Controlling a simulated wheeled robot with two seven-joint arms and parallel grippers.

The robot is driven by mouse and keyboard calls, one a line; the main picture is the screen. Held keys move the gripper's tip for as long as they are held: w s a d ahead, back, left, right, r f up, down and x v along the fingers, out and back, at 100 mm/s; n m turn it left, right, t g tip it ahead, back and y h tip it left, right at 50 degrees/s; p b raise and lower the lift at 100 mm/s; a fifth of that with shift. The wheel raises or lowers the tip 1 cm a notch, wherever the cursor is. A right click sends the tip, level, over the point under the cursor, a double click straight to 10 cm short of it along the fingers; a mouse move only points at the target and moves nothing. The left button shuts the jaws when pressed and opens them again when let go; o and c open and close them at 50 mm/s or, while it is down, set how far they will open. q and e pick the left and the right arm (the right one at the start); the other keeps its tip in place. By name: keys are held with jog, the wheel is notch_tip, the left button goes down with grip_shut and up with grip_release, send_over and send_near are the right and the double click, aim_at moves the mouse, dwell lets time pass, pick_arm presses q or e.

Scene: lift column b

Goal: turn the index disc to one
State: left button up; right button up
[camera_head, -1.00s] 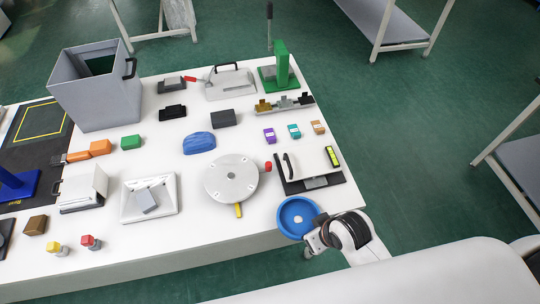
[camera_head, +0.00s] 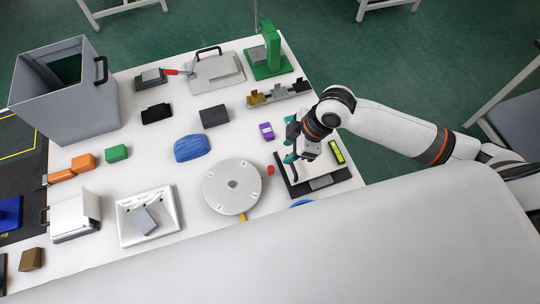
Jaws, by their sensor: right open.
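The index disc (camera_head: 232,187) is a round light-grey plate with small marks around its face and a dark centre, lying on the white table. A red knob (camera_head: 270,170) sticks out at its right edge. A yellow pointer (camera_head: 243,216) shows at its front edge. My right gripper (camera_head: 289,144) is above the table to the upper right of the disc, apart from the red knob, open and empty. It partly hides a black-based fixture (camera_head: 335,178). The marks on the disc are too small to read. My left gripper is not in view.
A blue lump (camera_head: 192,148) lies behind the disc and a white tray (camera_head: 172,205) with a grey block stands to its left. A purple block (camera_head: 266,131) is near my right gripper. A grey bin (camera_head: 85,105) stands at the back left. My white body covers the front.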

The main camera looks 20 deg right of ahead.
aim_at(272, 168)
jog(key=x, duration=0.7)
jog(key=shift+s+a+f+p, duration=0.25)
jog(key=shift+a+p, duration=0.05)
jog(key=shift+p, duration=0.05)
jog(key=shift+x, duration=1.25)
jog(key=shift+a+f, duration=0.1)
jog(key=shift+f, duration=0.35)
jog(key=shift+w+f, duration=0.1)
jog(key=shift+f, duration=0.05)
jog(key=shift+c, duration=0.7)
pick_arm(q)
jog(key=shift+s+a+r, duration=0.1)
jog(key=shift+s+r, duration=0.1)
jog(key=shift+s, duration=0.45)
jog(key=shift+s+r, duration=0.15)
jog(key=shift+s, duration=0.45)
pick_arm(e)
grip_shut()
